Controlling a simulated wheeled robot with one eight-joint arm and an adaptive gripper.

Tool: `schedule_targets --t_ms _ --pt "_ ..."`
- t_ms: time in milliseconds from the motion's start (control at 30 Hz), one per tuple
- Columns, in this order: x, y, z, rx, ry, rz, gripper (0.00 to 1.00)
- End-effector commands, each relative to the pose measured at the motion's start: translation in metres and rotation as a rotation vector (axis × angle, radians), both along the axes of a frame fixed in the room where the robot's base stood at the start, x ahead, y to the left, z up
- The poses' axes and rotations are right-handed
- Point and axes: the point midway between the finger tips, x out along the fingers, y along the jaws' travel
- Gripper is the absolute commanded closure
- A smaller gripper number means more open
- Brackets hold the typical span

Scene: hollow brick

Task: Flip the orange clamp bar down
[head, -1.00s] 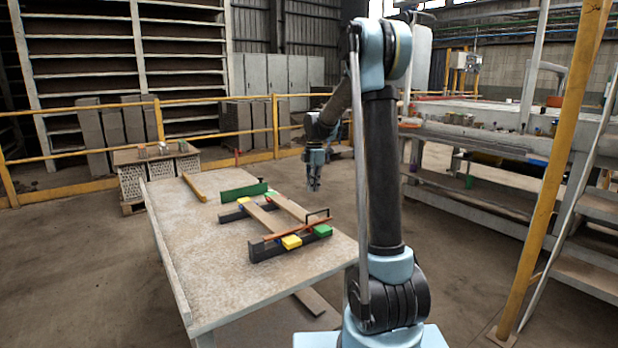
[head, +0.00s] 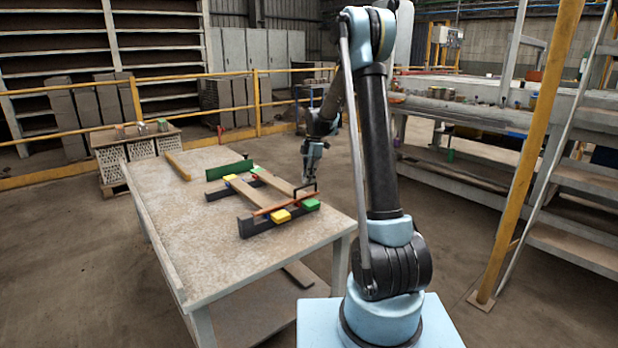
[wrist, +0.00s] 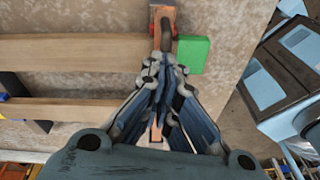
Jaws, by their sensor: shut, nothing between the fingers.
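The orange clamp bar (head: 268,209) lies nearly level across two wooden planks (head: 250,193), above a black base (head: 262,226). I cannot tell whether it touches the planks. A black handle (head: 300,189) stands near its right end. My gripper (head: 308,180) is shut and empty, pointing down at the handle end of the bar. In the wrist view, my shut fingertips (wrist: 161,66) are over the orange bar (wrist: 155,17), beside the dark handle (wrist: 166,34). They hide the bar's middle. I cannot tell whether they touch it.
A green block (head: 310,204) and a yellow block (head: 280,216) sit on the black base. A green upright plate (head: 228,170) stands behind the planks, with a loose wooden strip (head: 178,167) farther back. The left part of the table (head: 185,220) is clear.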

Motion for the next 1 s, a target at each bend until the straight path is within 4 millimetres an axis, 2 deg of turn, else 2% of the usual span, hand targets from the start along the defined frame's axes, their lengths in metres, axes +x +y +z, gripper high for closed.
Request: schedule_targets --t_ms 33,300,467,567,733,1000 --pt "-0.002 -0.003 -0.006 -0.004 0.008 -0.001 1.0" --pt "0.003 -0.004 -0.012 -0.005 0.019 -0.003 1.0" --pt "0.006 -0.003 -0.008 -0.006 0.02 -0.002 1.0" --pt "0.006 -0.001 0.006 -0.005 0.016 -0.001 1.0" --pt "-0.002 0.007 0.048 -0.002 -0.004 0.004 1.0" --pt "0.029 -0.036 0.065 -0.001 -0.011 0.001 1.0"
